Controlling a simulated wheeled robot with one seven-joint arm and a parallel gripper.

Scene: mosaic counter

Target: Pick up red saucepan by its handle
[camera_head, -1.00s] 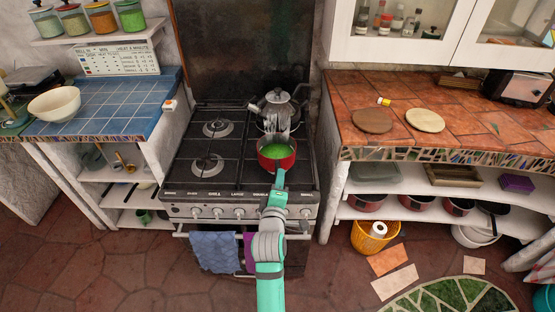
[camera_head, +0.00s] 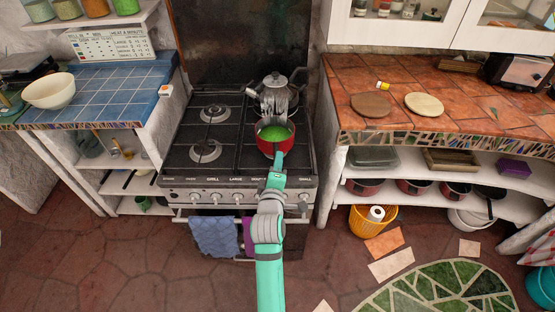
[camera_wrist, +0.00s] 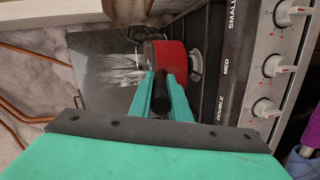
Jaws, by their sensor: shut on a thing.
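The red saucepan (camera_head: 268,143), with bright green contents, is at the front right of the cooker in the head view. Its red side (camera_wrist: 170,58) also shows in the wrist view, with a dark handle (camera_wrist: 160,98) pointing toward the wrist camera. My gripper (camera_head: 278,160) reaches it from the front. In the wrist view my gripper's two green fingers (camera_wrist: 160,92) stand on either side of the handle and are shut on it. The pan looks level. I cannot tell whether its base touches the hob.
The black cooker (camera_head: 188,178) has free burners on the left. Control knobs (camera_wrist: 274,66) line its front. A tiled counter (camera_head: 440,82) lies to the right.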

